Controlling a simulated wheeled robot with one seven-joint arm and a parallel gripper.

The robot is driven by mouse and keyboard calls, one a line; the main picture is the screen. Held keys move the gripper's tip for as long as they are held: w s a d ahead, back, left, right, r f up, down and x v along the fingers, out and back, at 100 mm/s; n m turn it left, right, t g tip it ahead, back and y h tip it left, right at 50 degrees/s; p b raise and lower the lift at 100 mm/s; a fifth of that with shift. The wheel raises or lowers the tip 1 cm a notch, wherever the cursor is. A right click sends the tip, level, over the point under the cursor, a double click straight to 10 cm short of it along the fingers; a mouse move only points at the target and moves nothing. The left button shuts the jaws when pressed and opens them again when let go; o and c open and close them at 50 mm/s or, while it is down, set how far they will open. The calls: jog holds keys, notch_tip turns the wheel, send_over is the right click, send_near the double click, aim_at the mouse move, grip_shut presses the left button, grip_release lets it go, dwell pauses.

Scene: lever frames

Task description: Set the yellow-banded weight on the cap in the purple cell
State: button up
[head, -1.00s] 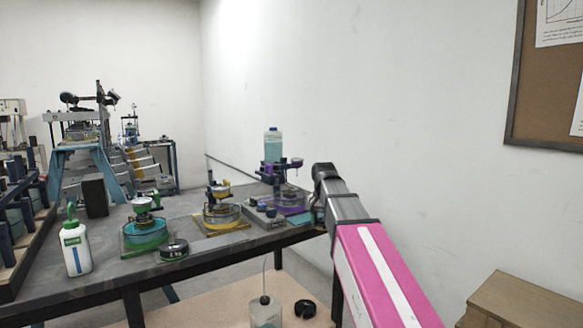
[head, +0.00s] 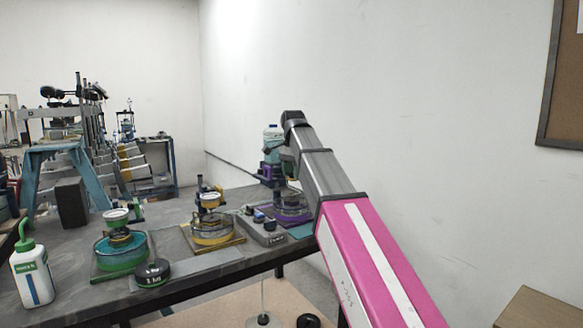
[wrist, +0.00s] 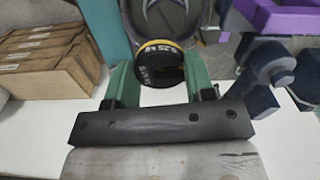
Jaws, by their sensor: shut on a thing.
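The yellow-banded weight (wrist: 160,68) is a small black disc with a yellow rim and white lettering. My gripper (wrist: 160,76) is shut on it, with green fingers at either side. In the head view the purple cell (head: 293,208) is a clear round dish on a purple base at the table's right end. My arm reaches over that end, and the gripper's tips and the weight cannot be made out there. In the wrist view a round grey rim (wrist: 200,20) lies beyond the weight. The cap is not clearly visible, and I cannot tell its gap to the weight.
A yellow cell (head: 212,230) and a green cell (head: 122,252) stand to the left. A loose black weight (head: 152,272) sits by the green one. A grey block with small weights (head: 262,230) is beside the purple cell. A blue-capped bottle (head: 272,143) stands behind it.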

aim_at(291, 200)
jog(key=shift+w+a+f, duration=0.15)
jog(key=shift+f, duration=1.7)
jog(key=shift+w+a+f, duration=0.1)
jog(key=shift+w+f, duration=0.05)
jog(key=shift+f, duration=1.65)
jog(key=shift+f, duration=0.15)
jog(key=o, duration=1.1)
jog(key=shift+o, duration=0.2)
notch_tip(291, 200, up, 11)
jog(key=shift+f, duration=0.15)
